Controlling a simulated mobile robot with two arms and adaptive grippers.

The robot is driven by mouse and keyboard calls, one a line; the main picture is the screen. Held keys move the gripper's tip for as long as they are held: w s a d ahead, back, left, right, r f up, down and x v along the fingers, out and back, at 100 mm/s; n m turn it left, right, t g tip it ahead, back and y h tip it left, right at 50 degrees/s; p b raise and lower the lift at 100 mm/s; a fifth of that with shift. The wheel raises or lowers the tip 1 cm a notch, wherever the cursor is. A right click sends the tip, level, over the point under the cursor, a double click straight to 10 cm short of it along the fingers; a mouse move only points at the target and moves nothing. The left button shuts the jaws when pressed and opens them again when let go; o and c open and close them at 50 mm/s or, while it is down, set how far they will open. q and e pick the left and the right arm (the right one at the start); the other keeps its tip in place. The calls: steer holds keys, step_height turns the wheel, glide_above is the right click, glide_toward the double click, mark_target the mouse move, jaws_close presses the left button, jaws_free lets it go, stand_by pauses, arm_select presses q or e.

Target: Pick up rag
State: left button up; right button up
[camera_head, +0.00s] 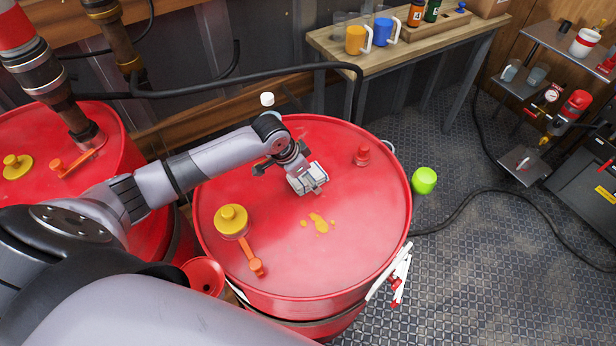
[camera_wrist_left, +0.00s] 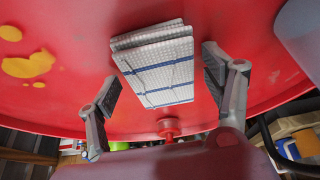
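The rag (camera_head: 308,178) is a folded white cloth lying on top of the red drum (camera_head: 345,215) in the head view. In the left wrist view the rag (camera_wrist_left: 160,65) shows blue stripes and several layers. My left gripper (camera_head: 287,160) is just over the drum top beside the rag. In the left wrist view its two fingers are spread on either side of the rag, with gaps to it, and nothing is held. My right gripper is not in view.
Yellow foam spots (camera_head: 319,223), a yellow cap (camera_head: 231,220) with an orange lever (camera_head: 254,260), and a small red fitting (camera_head: 362,156) are on the drum top. A wooden bench (camera_head: 430,50) with mugs stands behind. A green ball-like object (camera_head: 424,180) is right of the drum.

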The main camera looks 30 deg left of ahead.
arm_select(q)
steer(key=shift+s, duration=0.15)
steer(key=c, duration=1)
steer(key=shift+o, duration=0.2)
steer(key=shift+r+b, duration=0.15)
steer(key=shift+b, duration=0.2)
step_height(320, 180, up, 20)
steer(key=b, duration=0.2)
steer(key=shift+r, duration=0.15)
steer(key=o, duration=0.6)
steer(key=shift+c, duration=0.2)
steer(key=c, duration=0.5)
steer(key=shift+w, duration=0.2)
steer(key=shift+c, duration=0.2)
